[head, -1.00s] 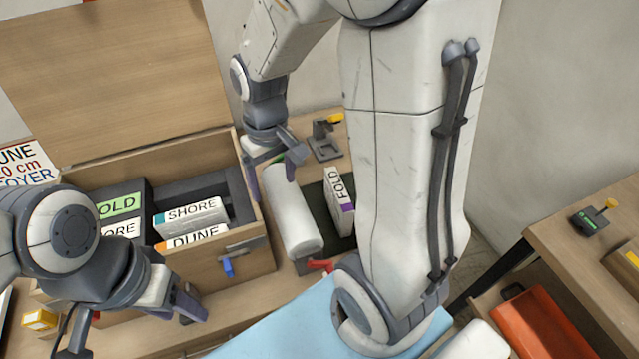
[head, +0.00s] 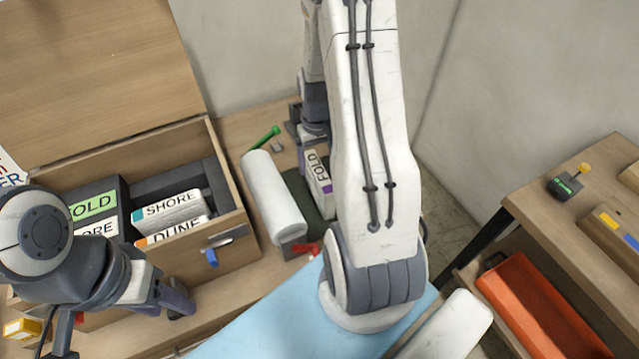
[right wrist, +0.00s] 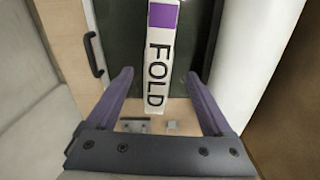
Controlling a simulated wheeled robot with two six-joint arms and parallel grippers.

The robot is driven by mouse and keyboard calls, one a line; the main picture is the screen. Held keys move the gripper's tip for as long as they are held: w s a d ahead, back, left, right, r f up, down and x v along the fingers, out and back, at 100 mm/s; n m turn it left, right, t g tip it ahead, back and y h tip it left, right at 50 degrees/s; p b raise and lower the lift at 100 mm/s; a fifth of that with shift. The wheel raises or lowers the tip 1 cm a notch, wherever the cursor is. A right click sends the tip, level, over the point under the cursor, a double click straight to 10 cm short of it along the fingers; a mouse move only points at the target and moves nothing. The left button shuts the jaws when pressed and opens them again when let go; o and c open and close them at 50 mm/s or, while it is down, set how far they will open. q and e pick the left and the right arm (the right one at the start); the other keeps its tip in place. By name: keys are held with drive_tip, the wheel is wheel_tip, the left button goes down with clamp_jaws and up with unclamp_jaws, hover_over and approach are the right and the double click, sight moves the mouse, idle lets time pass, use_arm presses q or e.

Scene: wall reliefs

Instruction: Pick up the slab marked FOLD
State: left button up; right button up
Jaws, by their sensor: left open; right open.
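The FOLD slab (head: 318,180) is white with black letters and a purple mark. It stands on edge on a dark green mat (head: 298,190), right of a white roll. My right arm hides part of it in the head view. In the right wrist view the FOLD slab (right wrist: 160,50) lies between the fingers of my right gripper (right wrist: 158,80), which is open with a gap on both sides. In the head view that gripper is mostly hidden at the slab's far end. My left gripper (head: 172,298) is open and empty, in front of the wooden chest.
The open wooden chest (head: 240,235) holds slabs marked SHORE (head: 168,210) and DUNE (head: 180,232). The white roll (head: 272,195) lies close left of the FOLD slab. A green-handled tool (head: 262,138) lies behind it.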

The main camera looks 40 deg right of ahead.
sight(319, 170)
drive_tip(key=shift+s+f, duration=0.15)
drive_tip(key=shift+f, duration=0.85)
drive_tip(key=shift+s+f, duration=0.1)
drive_tip(key=shift+f, duration=0.85)
clamp_jaws()
drive_tip(key=shift+d, duration=0.1)
